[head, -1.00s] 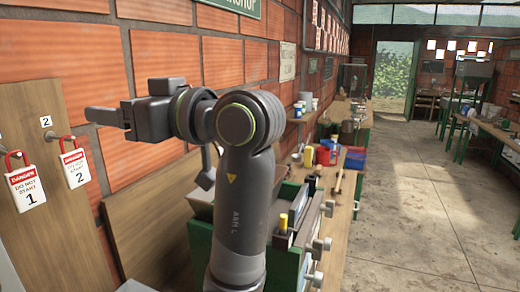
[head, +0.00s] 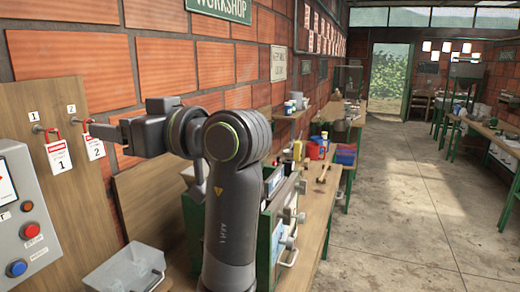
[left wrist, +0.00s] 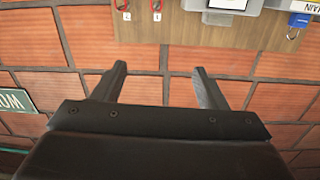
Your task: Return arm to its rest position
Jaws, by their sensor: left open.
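My left arm (head: 232,200) stands upright in the middle of the head view, bent at the elbow. Its forearm points left along the brick wall. My left gripper (head: 92,130) is at the end, in front of the wooden board with the hanging tags. In the left wrist view my left gripper (left wrist: 160,80) is open, with brick wall behind and nothing between its fingers. My right gripper is in neither view.
The wooden board (head: 60,195) carries red padlocks with white danger tags (head: 59,156). A grey control box (head: 25,220) with red and blue buttons and a clear bin (head: 125,272) are at the left. A cluttered workbench (head: 318,210) runs along the wall. The floor (head: 410,210) at right is clear.

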